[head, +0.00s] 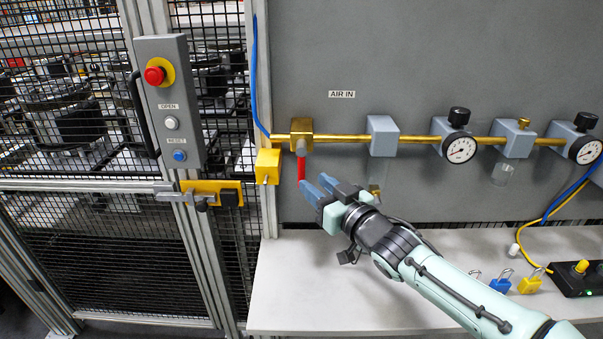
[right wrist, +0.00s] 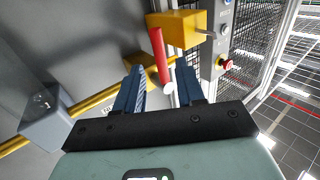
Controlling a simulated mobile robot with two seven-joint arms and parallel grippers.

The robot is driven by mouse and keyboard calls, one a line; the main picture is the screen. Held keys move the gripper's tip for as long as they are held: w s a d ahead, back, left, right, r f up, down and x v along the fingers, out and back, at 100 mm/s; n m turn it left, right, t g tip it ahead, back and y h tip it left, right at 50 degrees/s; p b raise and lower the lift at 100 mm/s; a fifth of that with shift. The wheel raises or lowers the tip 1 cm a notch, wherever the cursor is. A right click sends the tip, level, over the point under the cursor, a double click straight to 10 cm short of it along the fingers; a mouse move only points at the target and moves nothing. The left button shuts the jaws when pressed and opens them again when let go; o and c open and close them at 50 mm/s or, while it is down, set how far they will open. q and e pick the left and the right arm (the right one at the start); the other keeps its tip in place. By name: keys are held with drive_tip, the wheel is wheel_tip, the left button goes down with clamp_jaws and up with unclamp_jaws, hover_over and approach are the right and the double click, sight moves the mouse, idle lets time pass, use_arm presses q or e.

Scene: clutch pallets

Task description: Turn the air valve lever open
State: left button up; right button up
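The air valve is a brass block (head: 301,132) on the pipe, below and left of the "AIR IN" label. Its red lever (head: 301,168) hangs straight down from it. My right gripper (head: 317,184) is open, with its blue fingertips just right of the lever's lower end in the head view. In the right wrist view, the lever (right wrist: 158,52) shows with a pale round end between the two open fingers (right wrist: 158,70). It is not gripped, and I cannot tell whether a finger touches it. My left gripper is not in view.
A yellow box (head: 267,166) sits close left of the lever. The brass pipe (head: 340,137) runs right past a grey block (head: 383,136) and a gauge (head: 459,148). A control panel (head: 170,101) stands on the fence at left. The white bench (head: 300,285) lies below.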

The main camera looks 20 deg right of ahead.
sight(303, 174)
drive_tip(key=x, duration=0.6)
drive_tip(key=shift+w, duration=0.15)
drive_tip(key=shift+c, duration=0.3)
clamp_jaws()
